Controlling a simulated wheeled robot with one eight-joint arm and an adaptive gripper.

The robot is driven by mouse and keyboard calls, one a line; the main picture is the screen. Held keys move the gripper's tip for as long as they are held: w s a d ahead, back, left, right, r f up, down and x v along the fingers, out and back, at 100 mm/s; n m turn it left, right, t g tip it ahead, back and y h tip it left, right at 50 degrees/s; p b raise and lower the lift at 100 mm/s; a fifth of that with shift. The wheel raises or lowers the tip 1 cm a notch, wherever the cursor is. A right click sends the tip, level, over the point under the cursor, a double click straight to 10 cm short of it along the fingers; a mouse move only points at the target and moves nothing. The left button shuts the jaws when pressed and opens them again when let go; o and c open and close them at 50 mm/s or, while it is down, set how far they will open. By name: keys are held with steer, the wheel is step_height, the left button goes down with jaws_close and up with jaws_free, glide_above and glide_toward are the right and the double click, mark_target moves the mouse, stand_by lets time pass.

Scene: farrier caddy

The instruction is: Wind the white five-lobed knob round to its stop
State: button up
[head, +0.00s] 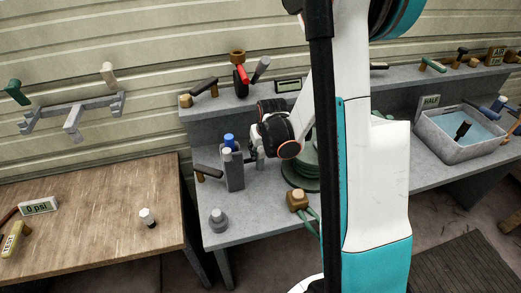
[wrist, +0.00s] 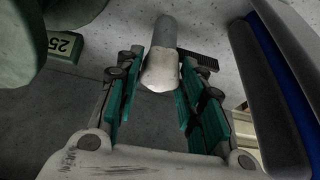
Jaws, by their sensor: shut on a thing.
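A white knob (wrist: 161,72) shows in the wrist view at the end of a thick grey cylinder (wrist: 176,33). Its lobes cannot be told apart from this angle. My gripper (wrist: 160,62) is shut on the knob, with one teal-padded finger on each side of it. In the head view my gripper (head: 259,160) is low over the grey bench, between the grey caddy and the green round piece. The knob is hidden there behind my wrist and the caddy.
The grey caddy (head: 233,172) with blue and white tops stands close beside my gripper. A green round piece (head: 300,176) is on its other side. A grey knob-like piece (head: 218,220) stands at the bench front.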

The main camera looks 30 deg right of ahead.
steer(key=o, duration=1.1)
steer(key=shift+c, duration=0.2)
steer(key=v, duration=1.2)
